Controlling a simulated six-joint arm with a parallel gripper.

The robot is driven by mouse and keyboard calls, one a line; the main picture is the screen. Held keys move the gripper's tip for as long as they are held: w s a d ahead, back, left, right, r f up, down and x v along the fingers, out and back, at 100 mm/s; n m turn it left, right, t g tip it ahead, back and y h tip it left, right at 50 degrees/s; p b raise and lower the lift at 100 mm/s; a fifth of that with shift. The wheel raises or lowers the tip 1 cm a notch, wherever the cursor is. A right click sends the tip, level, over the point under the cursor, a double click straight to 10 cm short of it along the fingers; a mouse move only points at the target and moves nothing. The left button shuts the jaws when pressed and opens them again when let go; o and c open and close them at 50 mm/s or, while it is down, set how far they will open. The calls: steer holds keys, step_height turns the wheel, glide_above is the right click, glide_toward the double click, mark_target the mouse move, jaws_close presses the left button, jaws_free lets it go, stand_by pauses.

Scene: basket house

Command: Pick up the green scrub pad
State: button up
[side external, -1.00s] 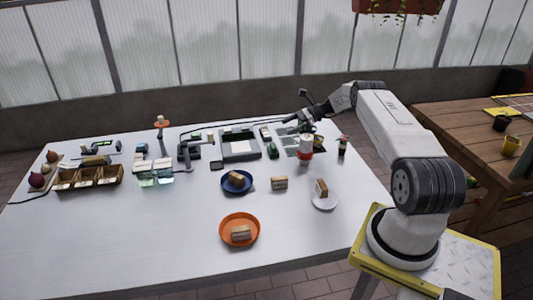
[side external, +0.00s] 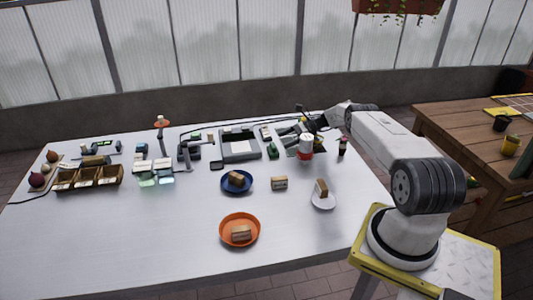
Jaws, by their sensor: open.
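My gripper (side external: 291,136) is low over the back right of the white table, its jaws open, among several small green and grey items. A small dark green block (side external: 272,151) lies just left of it, beside a grey tray. I cannot tell for sure which of the green pieces is the scrub pad, and the arm partly covers some of them. The fingertips are small and dark here, and I see nothing held between them.
A blue plate (side external: 224,188), an orange plate (side external: 222,237) and a white plate (side external: 327,205) lie nearer the front.

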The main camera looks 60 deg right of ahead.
mark_target(272, 145)
steer(key=shift+x, duration=3.1)
steer(key=c, duration=1.2)
steer(key=shift+r, duration=0.1)
steer(key=shift+r, duration=4.85)
